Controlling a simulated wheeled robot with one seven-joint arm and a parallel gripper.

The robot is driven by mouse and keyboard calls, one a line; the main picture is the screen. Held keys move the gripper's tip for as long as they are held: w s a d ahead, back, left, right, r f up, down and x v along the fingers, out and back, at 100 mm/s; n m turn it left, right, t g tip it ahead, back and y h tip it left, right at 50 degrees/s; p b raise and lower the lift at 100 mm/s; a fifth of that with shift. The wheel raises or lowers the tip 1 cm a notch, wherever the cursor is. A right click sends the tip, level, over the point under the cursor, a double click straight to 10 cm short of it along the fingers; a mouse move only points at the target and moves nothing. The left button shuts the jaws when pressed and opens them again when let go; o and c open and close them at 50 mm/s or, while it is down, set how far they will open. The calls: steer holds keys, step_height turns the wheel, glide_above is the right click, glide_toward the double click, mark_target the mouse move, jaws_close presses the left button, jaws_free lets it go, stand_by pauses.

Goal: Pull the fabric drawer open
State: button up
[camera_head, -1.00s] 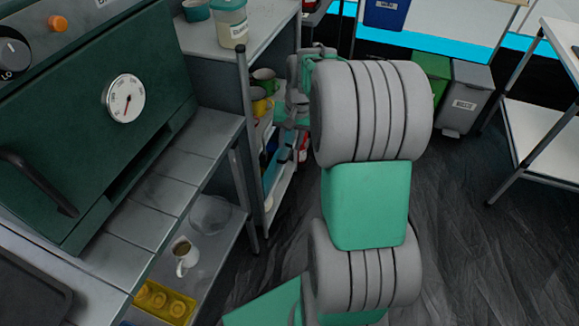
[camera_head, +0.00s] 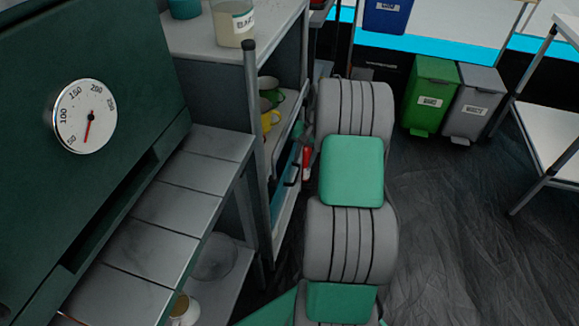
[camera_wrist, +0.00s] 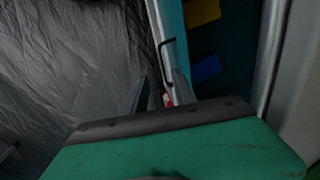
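The teal fabric drawer (camera_head: 281,187) sits low in the grey shelf unit, left of my arm in the head view. A thin dark handle (camera_head: 292,173) stands on its side facing the aisle. In the wrist view the teal drawer (camera_wrist: 222,45) shows behind a pale edge, with the dark handle (camera_wrist: 167,62) bent out to the left. How far the drawer is out is unclear.
Cups (camera_head: 270,97) stand on the shelf above the drawer. A green oven (camera_head: 60,190) and tiled counter (camera_head: 165,212) are at left. Green (camera_head: 430,95) and grey (camera_head: 473,103) bins and a white table (camera_head: 556,130) are at right. Dark floor (camera_head: 450,220) is open between.

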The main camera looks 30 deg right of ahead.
mark_target(297, 176)
steer(key=f+b, duration=0.1)
steer(key=f, duration=0.1)
steer(key=a+f+b, duration=0.1)
steer(key=f, duration=0.2)
steer(key=w+f+b, duration=0.1)
steer(key=f, duration=0.1)
steer(key=shift+w+a+f, duration=0.1)
steer(key=shift+a+f, duration=0.1)
steer(key=shift+a, duration=0.05)
steer(key=shift+c, duration=0.5)
jaws_close()
stand_by(0.5)
